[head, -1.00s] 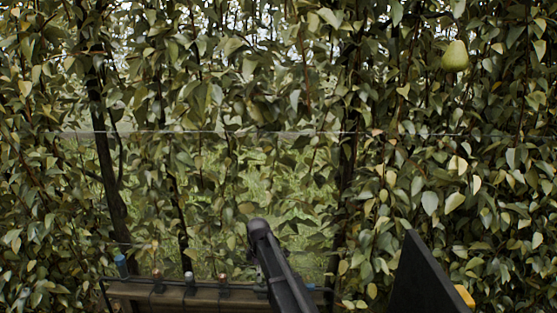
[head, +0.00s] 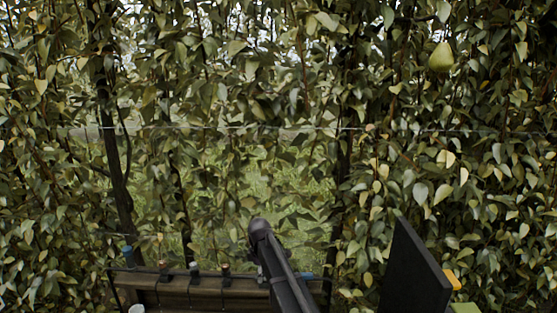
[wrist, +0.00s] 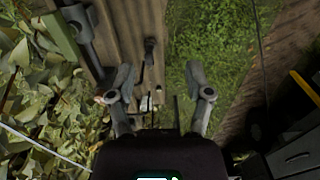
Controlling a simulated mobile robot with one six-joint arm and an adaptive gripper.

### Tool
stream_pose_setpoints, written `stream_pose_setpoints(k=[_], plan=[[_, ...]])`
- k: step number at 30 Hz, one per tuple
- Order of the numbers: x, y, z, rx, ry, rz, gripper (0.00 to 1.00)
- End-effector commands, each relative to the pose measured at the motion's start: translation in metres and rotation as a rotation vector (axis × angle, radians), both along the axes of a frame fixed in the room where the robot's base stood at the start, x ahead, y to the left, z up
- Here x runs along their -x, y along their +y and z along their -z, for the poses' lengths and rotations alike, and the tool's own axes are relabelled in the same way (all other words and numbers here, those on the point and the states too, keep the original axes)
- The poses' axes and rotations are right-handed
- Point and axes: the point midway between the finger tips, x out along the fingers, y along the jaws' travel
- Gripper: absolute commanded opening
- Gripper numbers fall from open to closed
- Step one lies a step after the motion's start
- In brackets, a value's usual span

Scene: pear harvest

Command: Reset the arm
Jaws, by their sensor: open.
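My gripper (wrist: 160,82) shows in the wrist view with its two fingers apart and nothing between them. Grass and the edge of a wooden board lie beyond the fingers. In the head view my dark arm rises from the bottom centre, and my gripper cannot be made out there. A single green pear (head: 441,57) hangs among the leaves at the upper right of the head view, well apart from my arm.
A leafy hedge (head: 235,140) with a thin wire across it fills the head view. A wooden board with bottles (head: 195,290) runs along the bottom left. A dark panel (head: 412,272) stands at the lower right. Grass (wrist: 200,50) shows in the wrist view.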

Motion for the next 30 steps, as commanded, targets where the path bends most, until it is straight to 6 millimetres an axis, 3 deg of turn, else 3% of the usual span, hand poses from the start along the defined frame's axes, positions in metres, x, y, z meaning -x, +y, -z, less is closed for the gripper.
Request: stream_pose_setpoints(k=[9, 17, 23, 30], plan=[[0.022, -0.031, 0.000, 0.000, 0.000, 0.142, 0.66], [0.055, -0.070, 0.000, -0.001, 0.000, 0.345, 0.66], [0.101, -0.117, 0.000, -0.001, 0.000, 0.609, 0.66], [0.174, -0.177, -0.001, -0.002, 0.000, 1.025, 0.66]])
